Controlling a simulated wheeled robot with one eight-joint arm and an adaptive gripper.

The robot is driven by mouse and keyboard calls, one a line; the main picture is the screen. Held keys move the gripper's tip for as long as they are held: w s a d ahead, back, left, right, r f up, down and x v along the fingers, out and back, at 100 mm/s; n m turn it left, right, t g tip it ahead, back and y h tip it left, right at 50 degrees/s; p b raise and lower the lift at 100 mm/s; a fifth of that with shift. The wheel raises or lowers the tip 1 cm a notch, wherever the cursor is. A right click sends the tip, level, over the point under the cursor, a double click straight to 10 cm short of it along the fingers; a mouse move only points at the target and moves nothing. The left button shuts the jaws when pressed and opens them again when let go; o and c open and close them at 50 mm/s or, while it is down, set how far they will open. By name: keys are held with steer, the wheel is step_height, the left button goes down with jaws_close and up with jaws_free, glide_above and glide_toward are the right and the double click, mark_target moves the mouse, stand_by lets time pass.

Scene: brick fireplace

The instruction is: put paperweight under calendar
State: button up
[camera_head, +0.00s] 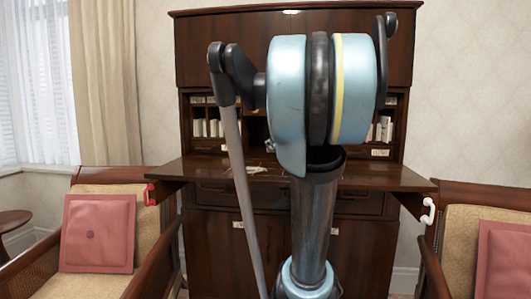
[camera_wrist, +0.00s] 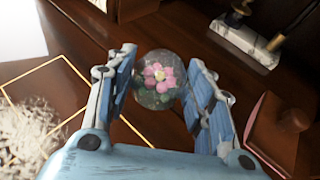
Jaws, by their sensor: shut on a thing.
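The paperweight (camera_wrist: 159,80) is a clear glass ball with a pink flower inside. In the wrist view it sits between the two blue fingers of my gripper (camera_wrist: 163,72), which is shut on it. It is over or on dark wood; I cannot tell whether it touches the surface. In the head view my arm hides the gripper and the paperweight. I cannot make out a calendar in either view.
The dark wooden desk (camera_head: 385,178) has cubbyholes behind its writing surface. In the wrist view, a white fluffy thing (camera_wrist: 25,135) lies left, a marble-based object (camera_wrist: 247,42) upper right, and a reddish-brown knobbed thing (camera_wrist: 275,130) right. Armchairs with pink cushions (camera_head: 97,233) flank the desk.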

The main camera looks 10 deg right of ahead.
glide_above(265, 156)
steer(key=shift+w, duration=0.15)
steer(key=shift+f, duration=1.75)
steer(key=o, duration=1.4)
steer(key=shift+v, duration=6.05)
